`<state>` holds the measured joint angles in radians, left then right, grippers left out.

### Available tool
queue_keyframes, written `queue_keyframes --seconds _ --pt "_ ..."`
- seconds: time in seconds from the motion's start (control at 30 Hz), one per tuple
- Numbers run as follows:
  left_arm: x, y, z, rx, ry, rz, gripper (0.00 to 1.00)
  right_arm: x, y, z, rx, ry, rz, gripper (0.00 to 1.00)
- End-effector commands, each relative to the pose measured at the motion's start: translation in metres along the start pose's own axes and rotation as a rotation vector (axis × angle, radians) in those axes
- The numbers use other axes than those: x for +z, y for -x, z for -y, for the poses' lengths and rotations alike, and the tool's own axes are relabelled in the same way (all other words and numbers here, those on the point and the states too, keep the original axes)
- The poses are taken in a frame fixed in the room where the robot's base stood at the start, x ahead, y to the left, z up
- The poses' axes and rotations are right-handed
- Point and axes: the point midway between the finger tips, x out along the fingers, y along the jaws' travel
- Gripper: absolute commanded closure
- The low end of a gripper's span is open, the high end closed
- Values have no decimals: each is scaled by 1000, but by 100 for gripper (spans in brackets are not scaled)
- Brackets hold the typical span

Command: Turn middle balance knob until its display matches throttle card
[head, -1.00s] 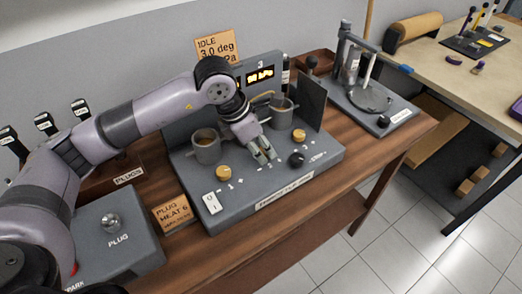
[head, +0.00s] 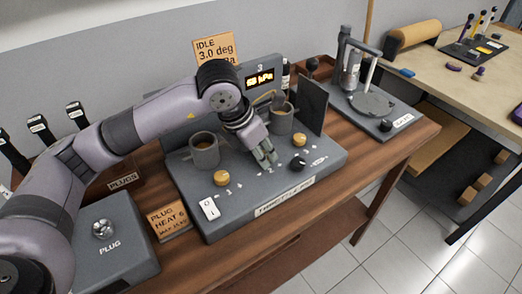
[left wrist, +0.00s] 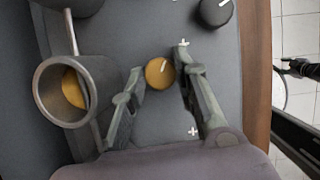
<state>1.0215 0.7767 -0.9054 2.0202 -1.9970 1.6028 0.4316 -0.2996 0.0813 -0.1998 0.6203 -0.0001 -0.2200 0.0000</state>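The grey balance panel (head: 225,222) carries brass knobs and metal cups. My left gripper (head: 266,160) reaches down over its middle and hides the middle knob there. In the left wrist view the middle brass knob (left wrist: 159,72), with a white pointer line, lies between the fingertips of my left gripper (left wrist: 164,72). The fingers are spread on either side with slight gaps; contact is unclear. The middle display is hidden behind my arm. The throttle card (head: 212,48) reads IDLE 3.0 deg, its lower line partly covered.
Another brass knob (head: 221,178) sits left, one (head: 301,142) right, beside a black knob (head: 298,163). Cups (head: 204,150) and an upright dark plate (head: 312,105) flank my gripper. A plug box (head: 112,240) stands left, and a grey stand (head: 372,103) right.

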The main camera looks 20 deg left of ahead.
Motion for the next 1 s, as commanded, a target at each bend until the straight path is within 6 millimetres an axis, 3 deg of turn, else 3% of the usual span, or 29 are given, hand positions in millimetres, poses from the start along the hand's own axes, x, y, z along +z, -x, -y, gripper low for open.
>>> queue_keyframes --seconds 0.13,0.53,1.0 --pt "1 1 -1 1 0 2 64 0 0 0 0 0 0 60" --pt "1 10 -1 2 -1 2 64 1 0 0 -1 0 1 60" --pt "1 101 -1 4 -1 5 64 0 0 1 -1 0 0 60"
